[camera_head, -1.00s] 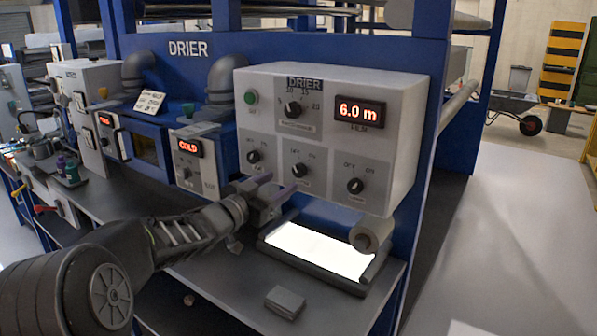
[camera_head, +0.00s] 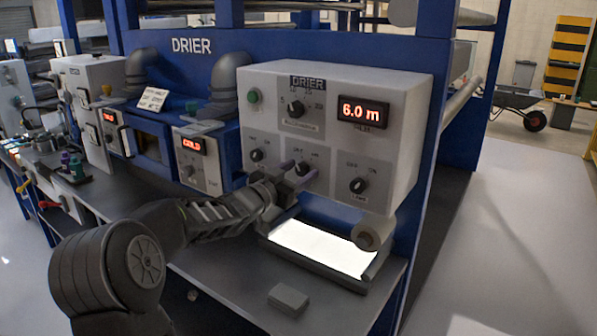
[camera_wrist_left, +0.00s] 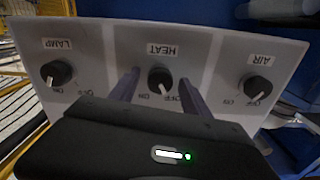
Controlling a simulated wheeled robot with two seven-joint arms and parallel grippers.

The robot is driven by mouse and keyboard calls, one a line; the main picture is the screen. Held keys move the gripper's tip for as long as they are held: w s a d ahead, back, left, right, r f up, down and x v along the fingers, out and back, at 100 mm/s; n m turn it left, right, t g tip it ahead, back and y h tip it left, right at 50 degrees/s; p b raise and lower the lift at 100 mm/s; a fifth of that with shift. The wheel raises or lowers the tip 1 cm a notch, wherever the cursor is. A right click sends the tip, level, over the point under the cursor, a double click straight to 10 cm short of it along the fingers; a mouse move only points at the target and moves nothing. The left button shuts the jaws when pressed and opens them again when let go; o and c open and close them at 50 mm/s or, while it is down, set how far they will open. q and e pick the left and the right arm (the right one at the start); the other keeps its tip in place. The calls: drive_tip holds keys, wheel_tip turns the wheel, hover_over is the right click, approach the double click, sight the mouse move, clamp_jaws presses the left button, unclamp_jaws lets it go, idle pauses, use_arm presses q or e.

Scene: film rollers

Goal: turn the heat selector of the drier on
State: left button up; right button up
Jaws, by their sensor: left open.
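The drier's control box (camera_head: 335,140) is pale grey, with a row of three black selectors low on its front. The middle one is the heat selector (camera_head: 302,168), labelled HEAT in the wrist view (camera_wrist_left: 160,77), where the panel appears upside down. My left gripper (camera_head: 298,172) is open, with its purple-grey fingers pointing at the panel. In the wrist view one finger stands on each side of the heat selector. I cannot tell whether they touch it. My right gripper is out of view.
The air selector (camera_wrist_left: 257,85) and lamp selector (camera_wrist_left: 56,73) flank the heat selector closely. A dial (camera_head: 296,109), green button (camera_head: 254,96) and red display (camera_head: 363,112) reading 6.0 m sit above. A bright lit panel (camera_head: 318,248) and a roller (camera_head: 372,233) lie below the box.

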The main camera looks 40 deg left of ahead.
use_arm(q)
clamp_jaws()
idle(0.5)
drive_tip(key=shift+f+m+b, duration=0.1)
drive_tip(key=shift+m+b, duration=0.7)
drive_tip(key=m+b, duration=0.3)
drive_tip(key=m, duration=0.1)
drive_tip(key=m+b, duration=0.2)
drive_tip(key=m, duration=0.1)
drive_tip(key=shift+m, duration=0.3)
drive_tip(key=shift+m+b, duration=0.95)
drive_tip(key=shift+m, duration=0.55)
